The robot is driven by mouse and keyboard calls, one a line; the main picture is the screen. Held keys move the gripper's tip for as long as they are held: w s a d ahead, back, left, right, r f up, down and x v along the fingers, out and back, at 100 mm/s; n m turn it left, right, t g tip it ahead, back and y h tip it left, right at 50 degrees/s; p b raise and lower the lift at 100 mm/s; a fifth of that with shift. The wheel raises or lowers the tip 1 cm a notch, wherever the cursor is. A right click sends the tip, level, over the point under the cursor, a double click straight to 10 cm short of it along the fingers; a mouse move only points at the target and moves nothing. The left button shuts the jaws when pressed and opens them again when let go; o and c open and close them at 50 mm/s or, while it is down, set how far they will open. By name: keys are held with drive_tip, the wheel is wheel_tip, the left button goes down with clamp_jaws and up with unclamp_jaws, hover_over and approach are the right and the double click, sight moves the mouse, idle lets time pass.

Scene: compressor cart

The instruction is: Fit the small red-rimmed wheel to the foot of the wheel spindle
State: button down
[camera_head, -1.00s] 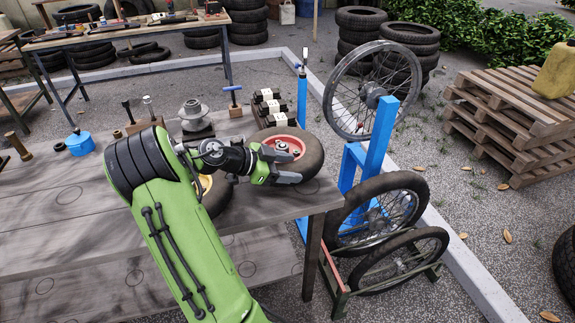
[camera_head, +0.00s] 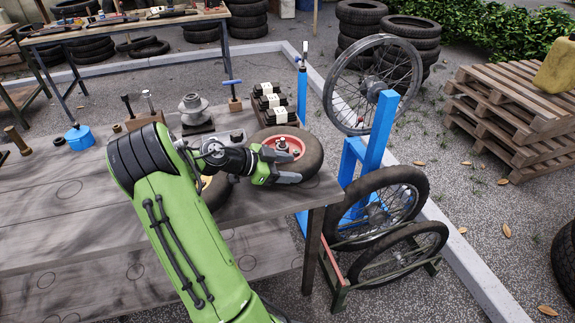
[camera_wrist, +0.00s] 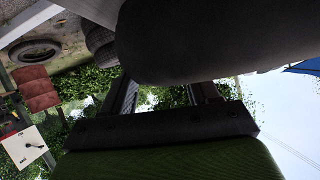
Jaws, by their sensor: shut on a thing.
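The small red-rimmed wheel (camera_head: 311,155) has a dark tyre and a red centre. It is in my gripper (camera_head: 288,178) above the right end of the wooden bench (camera_head: 262,212). The gripper's fingers are shut on the tyre's near side. The wheel is tilted, its red face showing upward in the head view. In the wrist view the dark tyre (camera_wrist: 200,45) fills the top middle, between the fingers. I cannot tell which part is the wheel spindle; its foot is not clearly seen.
Another tyre with a yellowish rim (camera_head: 216,192) lies partly hidden under my arm. A grey flanged part (camera_head: 193,108) and black blocks (camera_head: 270,103) stand behind on the bench. A blue stand (camera_head: 377,140) with spoked wheels is just beyond the bench's right end.

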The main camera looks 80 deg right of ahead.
drive_tip(key=shift+f, duration=0.2)
drive_tip(key=shift+c, duration=1.2)
unclamp_jaws()
drive_tip(key=shift+o, duration=1.2)
drive_tip(key=shift+f, duration=0.2)
drive_tip(key=shift+p+v, duration=0.8)
drive_tip(key=shift+v, duration=2.3)
drive_tip(key=shift+w+a+r, duration=0.25)
drive_tip(key=shift+w, duration=0.05)
drive_tip(key=p+v, duration=0.5)
drive_tip(key=v, duration=1)
drive_tip(key=shift+w+a+p, duration=0.15)
drive_tip(key=shift+w+p, duration=0.2)
drive_tip(key=shift+p, duration=0.05)
drive_tip(key=shift+r, duration=0.15)
